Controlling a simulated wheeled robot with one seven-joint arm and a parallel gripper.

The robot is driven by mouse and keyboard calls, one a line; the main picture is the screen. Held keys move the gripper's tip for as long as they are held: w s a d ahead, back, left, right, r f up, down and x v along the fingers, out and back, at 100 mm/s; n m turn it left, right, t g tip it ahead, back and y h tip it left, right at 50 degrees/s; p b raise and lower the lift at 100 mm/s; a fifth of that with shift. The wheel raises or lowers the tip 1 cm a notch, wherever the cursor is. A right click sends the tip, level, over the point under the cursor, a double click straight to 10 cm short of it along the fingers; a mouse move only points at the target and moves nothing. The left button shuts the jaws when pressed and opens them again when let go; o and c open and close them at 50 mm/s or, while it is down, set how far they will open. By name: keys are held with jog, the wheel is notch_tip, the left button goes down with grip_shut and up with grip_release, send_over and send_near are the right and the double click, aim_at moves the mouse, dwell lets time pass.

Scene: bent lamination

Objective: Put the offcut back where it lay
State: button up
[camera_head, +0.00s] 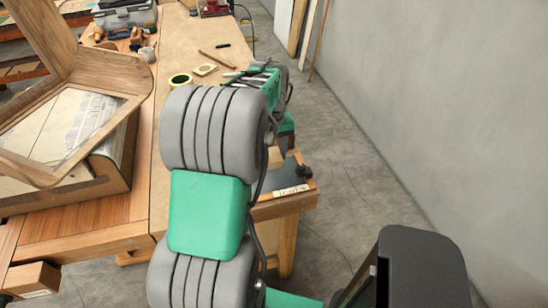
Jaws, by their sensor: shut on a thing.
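My gripper (284,143) is at the right side of the workbench, low behind my arm. My arm hides most of it, and its fingertips are hard to make out. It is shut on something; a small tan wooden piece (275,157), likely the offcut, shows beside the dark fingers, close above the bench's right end. Most of this piece is hidden, and I cannot tell whether it touches the surface below.
A bent-wood frame assembly (122,150) fills the bench's left side. A tape roll (180,80), small pale block (205,70) and thin stick (215,58) lie on the bench (165,50). A dark board with a white label (291,190) is at the right edge.

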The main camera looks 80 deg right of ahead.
aim_at(274, 161)
jog(key=f, duration=0.2)
jog(key=d+f, duration=0.1)
jog(key=f, duration=0.1)
jog(key=shift+s+d+f+p, duration=0.1)
jog(key=shift+d+f+p, duration=0.1)
jog(key=shift+f+p, duration=0.1)
jog(key=shift+a+f, duration=0.1)
jog(key=shift+f, duration=0.1)
jog(key=o, duration=1.4)
